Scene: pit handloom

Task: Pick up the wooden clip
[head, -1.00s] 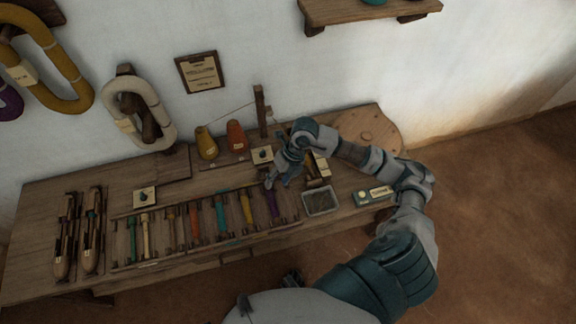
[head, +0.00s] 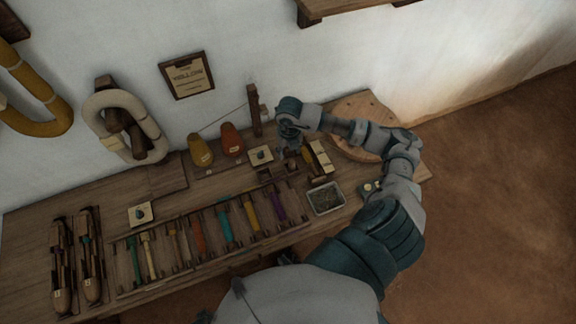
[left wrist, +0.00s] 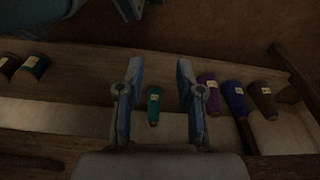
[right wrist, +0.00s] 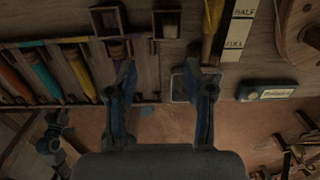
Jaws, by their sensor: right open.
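My right gripper (head: 291,150) is over the back right of the bench, near a pale label strip (head: 321,157). In the right wrist view it (right wrist: 164,88) is open, with nothing held between its fingers. I cannot pick out the wooden clip for certain. Small dark wooden square pieces (right wrist: 108,20) lie beyond the fingers in the right wrist view, and I cannot tell whether one is the clip. My left gripper (left wrist: 160,95) is open in the left wrist view, with a teal spool (left wrist: 153,106) showing beyond its fingers. It is not clear in the head view.
A rack of coloured bobbins (head: 227,228) fills the bench front. A metal tray (head: 326,198) stands at its right, with a round wooden board (head: 363,118) behind. An orange cone (head: 231,140), a yellow cone (head: 200,151) and an upright post (head: 255,108) stand near the wall.

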